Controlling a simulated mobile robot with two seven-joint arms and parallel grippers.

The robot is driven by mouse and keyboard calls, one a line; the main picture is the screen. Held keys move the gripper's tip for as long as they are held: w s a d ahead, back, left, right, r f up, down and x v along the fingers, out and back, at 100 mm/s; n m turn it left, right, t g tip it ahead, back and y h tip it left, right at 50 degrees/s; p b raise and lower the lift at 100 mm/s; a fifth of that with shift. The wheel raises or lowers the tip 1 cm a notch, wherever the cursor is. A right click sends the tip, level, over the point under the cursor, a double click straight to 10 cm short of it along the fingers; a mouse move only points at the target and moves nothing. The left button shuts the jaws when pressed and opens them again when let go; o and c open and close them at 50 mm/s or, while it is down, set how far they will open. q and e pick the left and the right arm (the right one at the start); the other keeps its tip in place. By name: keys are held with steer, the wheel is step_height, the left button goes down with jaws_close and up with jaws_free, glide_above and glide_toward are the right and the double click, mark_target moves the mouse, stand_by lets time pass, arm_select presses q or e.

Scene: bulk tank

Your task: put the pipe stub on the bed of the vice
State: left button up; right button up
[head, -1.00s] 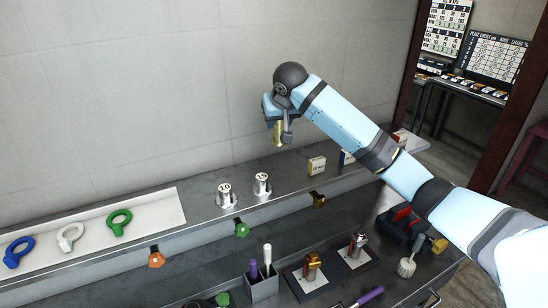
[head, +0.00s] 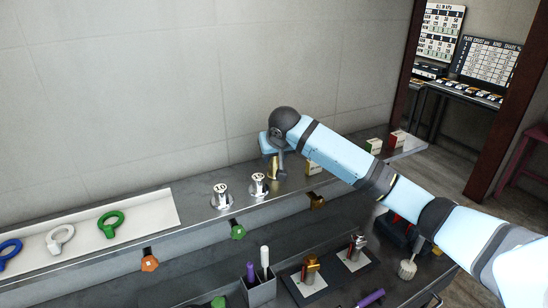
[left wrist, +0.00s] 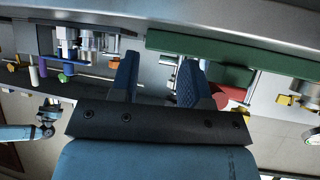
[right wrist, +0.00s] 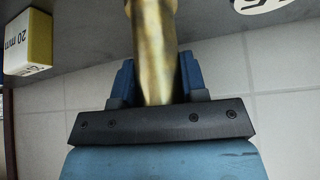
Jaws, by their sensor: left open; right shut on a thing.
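My right gripper (head: 275,152) is shut on an upright brass cylinder (head: 272,168), which looks like the pipe stub. The cylinder also shows between the fingers in the right wrist view (right wrist: 155,50). Its lower end is at or just above the back ledge (head: 200,214), right of two steel cylinders; I cannot tell whether it touches. A dark block with red parts (head: 402,222), perhaps the vice, is partly hidden behind my right arm. My left gripper (left wrist: 160,65) is open with nothing between its fingers; it is outside the head view.
Two labelled steel cylinders (head: 221,197) (head: 258,185) stand close left of the brass cylinder. A yellow-and-white box (head: 314,167) stands close to its right. Blue, white and green rings (head: 109,223) lie on a white tray (head: 160,208). A tool holder (head: 261,291) stands on the lower bench.

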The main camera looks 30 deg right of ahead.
steer(key=o, duration=1)
steer(key=shift+f, duration=0.1)
